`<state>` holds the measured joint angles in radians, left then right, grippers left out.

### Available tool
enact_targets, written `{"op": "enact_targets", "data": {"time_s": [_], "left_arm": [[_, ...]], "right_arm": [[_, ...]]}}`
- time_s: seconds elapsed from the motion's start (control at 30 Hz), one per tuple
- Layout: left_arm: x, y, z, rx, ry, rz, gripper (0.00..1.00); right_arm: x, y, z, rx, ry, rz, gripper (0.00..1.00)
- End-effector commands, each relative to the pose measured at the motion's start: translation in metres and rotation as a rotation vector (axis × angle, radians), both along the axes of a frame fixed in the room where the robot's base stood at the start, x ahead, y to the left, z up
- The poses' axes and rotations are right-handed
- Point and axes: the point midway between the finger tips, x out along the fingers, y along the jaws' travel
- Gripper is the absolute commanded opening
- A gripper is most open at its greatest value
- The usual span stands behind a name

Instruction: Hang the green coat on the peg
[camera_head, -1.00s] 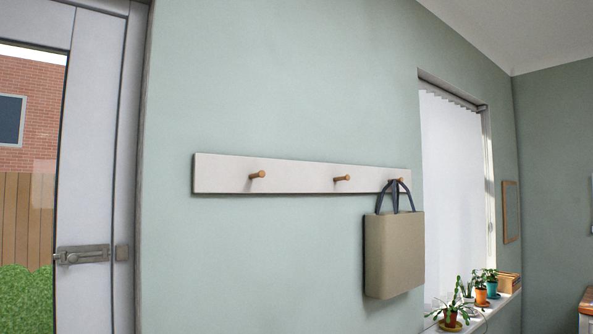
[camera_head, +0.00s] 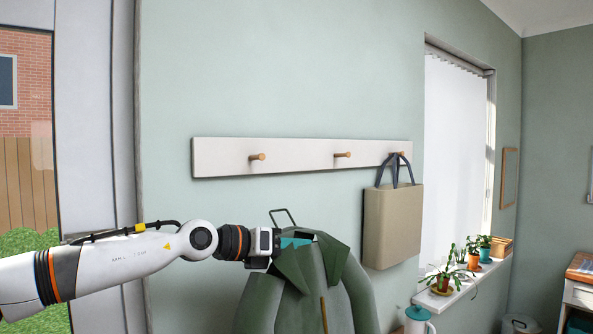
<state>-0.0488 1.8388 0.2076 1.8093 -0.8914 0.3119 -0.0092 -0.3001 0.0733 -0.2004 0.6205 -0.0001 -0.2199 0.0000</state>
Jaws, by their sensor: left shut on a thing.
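The green coat (camera_head: 345,295) hangs upright from my left gripper (camera_head: 300,241), which is shut on it near the collar. A dark loop (camera_head: 284,217) sticks up above the collar. The coat is below the white peg rail, apart from the pegs. The left wooden peg (camera_head: 257,157) and the middle wooden peg (camera_head: 342,155) are bare. The right peg (camera_head: 402,154) carries a beige bag by its dark straps. The lower part of the coat is cut off by the picture's edge. My right gripper is not in view.
The white rail (camera_head: 300,160) is fixed to the pale green wall. The beige bag (camera_head: 393,225) hangs close to the coat's right side. A windowsill with potted plants (camera_head: 445,280) is at the right, with a teal-lidded white vessel (camera_head: 418,320) below it. A door frame is at the left.

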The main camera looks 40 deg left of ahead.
Motion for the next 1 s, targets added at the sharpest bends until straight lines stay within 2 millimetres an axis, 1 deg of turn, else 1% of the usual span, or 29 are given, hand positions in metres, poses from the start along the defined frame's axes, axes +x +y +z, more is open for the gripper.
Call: {"op": "enact_targets", "data": {"time_s": [0.03, 0.1, 0.2, 0.3, 0.33, 0.4, 0.53, 0.67, 1.0], "left_arm": [[0.000, -0.001, 0.030, 0.024, -0.017, 0.008, 0.00], [-0.001, -0.004, 0.057, 0.051, -0.026, 0.016, 0.00], [-0.003, -0.008, 0.089, 0.083, -0.035, 0.028, 0.00], [-0.006, -0.012, 0.114, 0.103, -0.041, 0.037, 0.00], [-0.007, -0.013, 0.119, 0.108, -0.043, 0.039, 0.00], [-0.008, -0.015, 0.128, 0.118, -0.044, 0.043, 0.00], [-0.009, -0.016, 0.136, 0.123, -0.044, 0.047, 0.00], [-0.008, -0.012, 0.137, 0.122, -0.045, 0.046, 0.00], [-0.003, 0.005, 0.136, 0.121, -0.046, 0.048, 0.00]], "right_arm": [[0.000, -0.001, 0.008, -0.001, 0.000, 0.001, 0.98], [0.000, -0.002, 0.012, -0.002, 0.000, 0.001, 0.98], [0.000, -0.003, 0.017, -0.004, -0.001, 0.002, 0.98], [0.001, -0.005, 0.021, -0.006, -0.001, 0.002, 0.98], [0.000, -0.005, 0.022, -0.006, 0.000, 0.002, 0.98], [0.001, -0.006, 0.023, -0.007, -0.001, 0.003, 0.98], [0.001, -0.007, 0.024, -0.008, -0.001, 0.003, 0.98], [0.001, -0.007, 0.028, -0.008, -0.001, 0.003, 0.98], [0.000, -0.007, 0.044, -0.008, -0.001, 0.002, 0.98]]}}
